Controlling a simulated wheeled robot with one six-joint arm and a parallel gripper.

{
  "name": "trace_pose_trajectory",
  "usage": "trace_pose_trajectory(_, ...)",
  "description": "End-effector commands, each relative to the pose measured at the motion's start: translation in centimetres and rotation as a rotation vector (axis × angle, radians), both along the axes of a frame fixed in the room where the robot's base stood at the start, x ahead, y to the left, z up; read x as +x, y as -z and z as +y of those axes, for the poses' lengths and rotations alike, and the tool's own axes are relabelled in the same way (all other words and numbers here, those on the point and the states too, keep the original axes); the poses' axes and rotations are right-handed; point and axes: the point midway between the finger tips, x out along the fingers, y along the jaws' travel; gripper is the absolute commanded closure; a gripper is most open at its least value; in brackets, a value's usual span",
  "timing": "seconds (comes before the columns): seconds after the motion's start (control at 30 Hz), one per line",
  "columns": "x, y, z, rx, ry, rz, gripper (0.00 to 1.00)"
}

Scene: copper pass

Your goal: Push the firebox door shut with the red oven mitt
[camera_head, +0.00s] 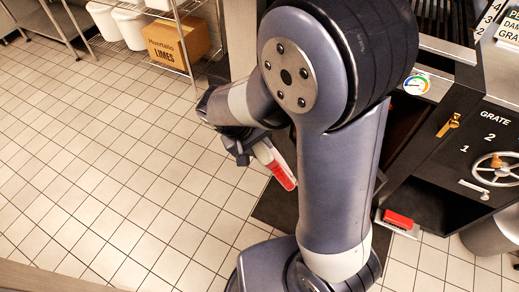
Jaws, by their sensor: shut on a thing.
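My gripper (250,150) is left of my arm, above the tiled floor, shut on a red and white thing (280,172). The thing slants down to the right with its red end lowest; it is too small to tell surely whether it is the red oven mitt. A dark oven front (478,145) marked "GRATE" stands at the right, with a yellow lever, a handwheel and a pale handle. A dark open space (432,205) shows beside it. My arm hides part of the oven, and I cannot make out the firebox door surely.
A small red block (398,219) lies on a pale tray (385,226) low by the oven. A dark floor patch (275,208) lies behind my arm. A rack with a limes box (178,42) and white bins stands at the back left. The tiled floor at left is clear.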

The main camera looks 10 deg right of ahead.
Motion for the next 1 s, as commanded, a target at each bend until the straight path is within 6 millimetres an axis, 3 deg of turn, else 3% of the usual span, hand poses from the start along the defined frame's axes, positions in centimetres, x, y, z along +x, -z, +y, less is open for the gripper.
trace_pose_trajectory(0.17, 0.1, -0.3, -0.7, -0.006, 0.0, -0.001, 1.0)
trace_pose_trajectory(0.7, 1.8, -0.3, -6.7, -0.005, 0.002, -0.001, 1.0)
trace_pose_trajectory(1.0, 2.3, -0.3, -8.5, -0.005, -0.001, -0.001, 1.0)
